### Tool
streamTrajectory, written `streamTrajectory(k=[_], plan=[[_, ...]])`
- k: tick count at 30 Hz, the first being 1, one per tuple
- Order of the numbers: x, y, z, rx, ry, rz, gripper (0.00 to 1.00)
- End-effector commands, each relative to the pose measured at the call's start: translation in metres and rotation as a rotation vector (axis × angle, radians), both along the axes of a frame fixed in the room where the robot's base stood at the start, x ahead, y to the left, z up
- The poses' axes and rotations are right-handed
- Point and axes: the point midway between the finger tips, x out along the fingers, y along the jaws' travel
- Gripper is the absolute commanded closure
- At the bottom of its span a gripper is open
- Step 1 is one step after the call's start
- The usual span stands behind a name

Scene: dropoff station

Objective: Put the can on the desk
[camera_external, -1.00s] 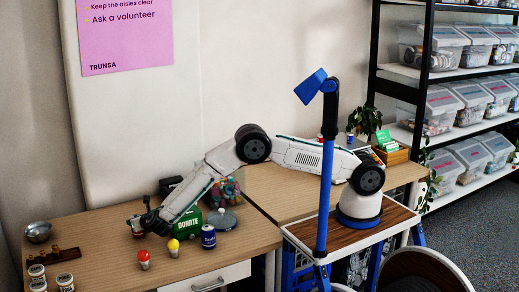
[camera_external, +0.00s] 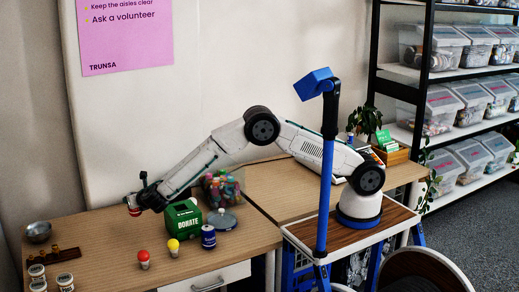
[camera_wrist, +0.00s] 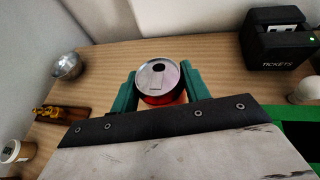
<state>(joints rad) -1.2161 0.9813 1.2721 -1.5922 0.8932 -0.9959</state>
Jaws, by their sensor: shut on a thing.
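My gripper (camera_external: 136,207) is shut on a red can (camera_wrist: 160,90). In the wrist view the silver top of the can faces the camera, between the two green fingers. In the external view only a little of its red side (camera_external: 133,212) shows below the gripper. The can appears to be held over the back left part of the wooden desk (camera_external: 103,234); whether its base touches the desk is hidden. A blue can (camera_external: 208,238) stands upright near the desk's front edge.
A green donate box (camera_external: 183,219) stands right of my gripper, with a candy jar (camera_external: 221,189) behind. Red (camera_external: 144,257) and yellow (camera_external: 173,246) bulbs stand in front. A metal bowl (camera_external: 38,232) is far left. A black tickets box (camera_wrist: 281,40) is back right.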

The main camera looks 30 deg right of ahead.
Motion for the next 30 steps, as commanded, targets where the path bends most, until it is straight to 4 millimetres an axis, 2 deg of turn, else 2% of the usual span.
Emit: streamTrajectory(k=[5, 15, 19, 26, 30], plan=[[0.0, 0.0, 0.01, 0.001, 0.0, 0.0, 0.75], [0.0, 0.0, 0.089, 0.004, -0.001, 0.001, 0.75], [0.0, 0.0, 0.113, 0.004, -0.001, 0.001, 0.75], [0.029, -0.04, 0.111, -0.002, 0.001, -0.083, 0.75], [0.052, -0.076, 0.111, -0.002, 0.0, -0.155, 0.75]])
